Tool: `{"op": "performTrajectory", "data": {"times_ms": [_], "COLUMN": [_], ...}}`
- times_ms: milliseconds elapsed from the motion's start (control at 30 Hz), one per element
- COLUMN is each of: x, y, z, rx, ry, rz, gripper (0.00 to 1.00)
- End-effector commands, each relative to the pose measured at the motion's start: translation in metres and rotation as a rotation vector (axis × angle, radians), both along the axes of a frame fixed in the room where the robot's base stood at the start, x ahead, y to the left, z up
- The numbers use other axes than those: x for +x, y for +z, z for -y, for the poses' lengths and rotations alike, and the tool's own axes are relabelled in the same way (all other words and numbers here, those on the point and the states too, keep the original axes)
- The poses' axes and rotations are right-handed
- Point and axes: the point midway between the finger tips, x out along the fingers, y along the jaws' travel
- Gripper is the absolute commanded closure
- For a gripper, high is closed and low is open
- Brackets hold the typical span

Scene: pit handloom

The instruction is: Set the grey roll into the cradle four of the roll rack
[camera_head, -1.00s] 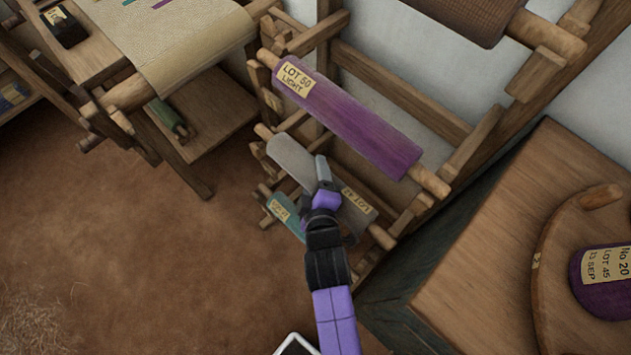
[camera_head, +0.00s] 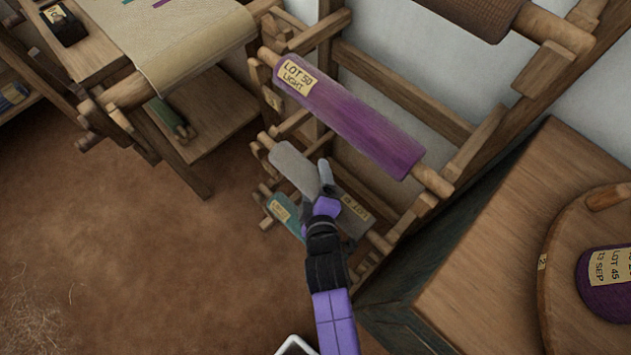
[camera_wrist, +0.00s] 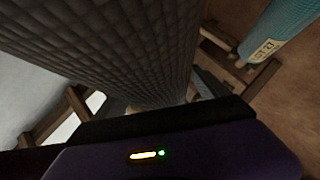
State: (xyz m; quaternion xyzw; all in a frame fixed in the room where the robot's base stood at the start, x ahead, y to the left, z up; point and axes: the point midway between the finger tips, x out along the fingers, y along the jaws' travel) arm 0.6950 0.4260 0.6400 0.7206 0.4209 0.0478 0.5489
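The grey roll (camera_head: 291,164) lies slanted at a lower level of the wooden roll rack (camera_head: 405,95), below the purple roll. Its bare spindle ends stick out at both sides, and a pale label (camera_head: 354,208) shows near its right end. My gripper (camera_head: 325,172) is at the middle of the roll and appears shut on it; one grey finger shows over the top and the other is hidden. In the wrist view the grey roll (camera_wrist: 120,45) fills the upper middle, close to the gripper body. Whether its spindle rests in the cradle I cannot tell.
A purple roll (camera_head: 350,118) marked LOT 50 sits just above on the rack, and a brown roll (camera_head: 470,10) higher up. A teal roll (camera_head: 285,210) lies just below the grey one.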

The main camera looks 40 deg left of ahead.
Motion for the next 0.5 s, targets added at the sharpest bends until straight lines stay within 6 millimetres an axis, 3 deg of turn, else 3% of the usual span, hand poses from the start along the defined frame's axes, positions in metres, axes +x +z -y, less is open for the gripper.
{"op": "performTrajectory", "data": {"times_ms": [233, 500], "x": [-0.004, -0.037], "y": [0.005, 0.025], "z": [0.005, 0.038], "rx": [-0.001, -0.001], "ry": [0.000, 0.000], "rz": [-0.001, -0.001], "gripper": [0.16, 0.16]}}
